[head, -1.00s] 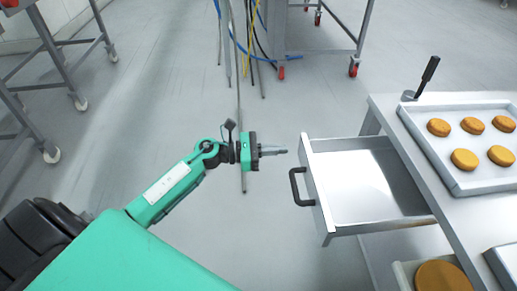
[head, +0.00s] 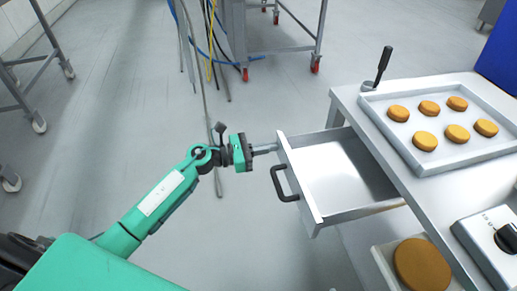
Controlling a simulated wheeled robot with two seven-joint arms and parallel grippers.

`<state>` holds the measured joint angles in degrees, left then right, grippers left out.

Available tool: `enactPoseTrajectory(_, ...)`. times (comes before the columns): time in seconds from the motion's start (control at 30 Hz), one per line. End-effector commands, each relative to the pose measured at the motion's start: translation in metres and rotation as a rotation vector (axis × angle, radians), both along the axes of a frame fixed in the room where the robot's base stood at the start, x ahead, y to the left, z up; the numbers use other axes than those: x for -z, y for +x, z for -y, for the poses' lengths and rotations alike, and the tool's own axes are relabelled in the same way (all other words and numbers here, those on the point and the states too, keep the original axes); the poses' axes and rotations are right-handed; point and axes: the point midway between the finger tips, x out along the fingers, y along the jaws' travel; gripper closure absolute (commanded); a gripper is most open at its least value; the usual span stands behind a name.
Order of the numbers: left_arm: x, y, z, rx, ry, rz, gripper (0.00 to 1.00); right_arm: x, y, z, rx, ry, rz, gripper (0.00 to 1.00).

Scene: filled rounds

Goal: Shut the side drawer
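The side drawer (head: 345,175) is a metal drawer pulled out to the left from under the steel table (head: 400,160). It is empty inside. Its black handle (head: 281,184) is on the front panel, facing left. My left gripper (head: 268,149) comes in from the left at the far end of the drawer's front panel, above and beyond the handle. Its fingertips are at or very close to the panel; I cannot tell if they touch. The fingers look close together, with nothing seen between them. My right gripper is not in view.
On the table stand a tray (head: 398,150) with several orange-brown rounds (head: 429,108), a black-handled tool (head: 383,68) and a device with a black knob (head: 507,238). A large round (head: 422,266) sits lower, beneath the drawer side. The floor left of the drawer is clear.

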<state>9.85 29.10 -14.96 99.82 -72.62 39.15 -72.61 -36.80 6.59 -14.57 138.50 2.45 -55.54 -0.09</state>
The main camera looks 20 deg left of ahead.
Motion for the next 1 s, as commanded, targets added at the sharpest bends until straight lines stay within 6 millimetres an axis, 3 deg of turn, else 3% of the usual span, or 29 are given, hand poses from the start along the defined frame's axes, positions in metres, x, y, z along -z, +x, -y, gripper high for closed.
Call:
enactPoseTrajectory(0.4, -0.001, 0.071, 0.106, 0.003, -0.002, 0.004, 1.0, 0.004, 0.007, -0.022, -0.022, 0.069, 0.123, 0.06)
enactPoseTrajectory(0.6, 0.0, 0.099, 0.147, 0.002, -0.001, 0.003, 1.0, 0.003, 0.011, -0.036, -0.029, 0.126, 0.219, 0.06)
enactPoseTrajectory(0.8, 0.0, 0.117, 0.173, 0.001, -0.001, 0.002, 1.0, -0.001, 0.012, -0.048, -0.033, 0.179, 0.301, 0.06)
enactPoseTrajectory(1.0, -0.001, 0.124, 0.183, 0.0, -0.001, 0.002, 1.0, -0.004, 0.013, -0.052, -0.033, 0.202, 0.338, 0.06)
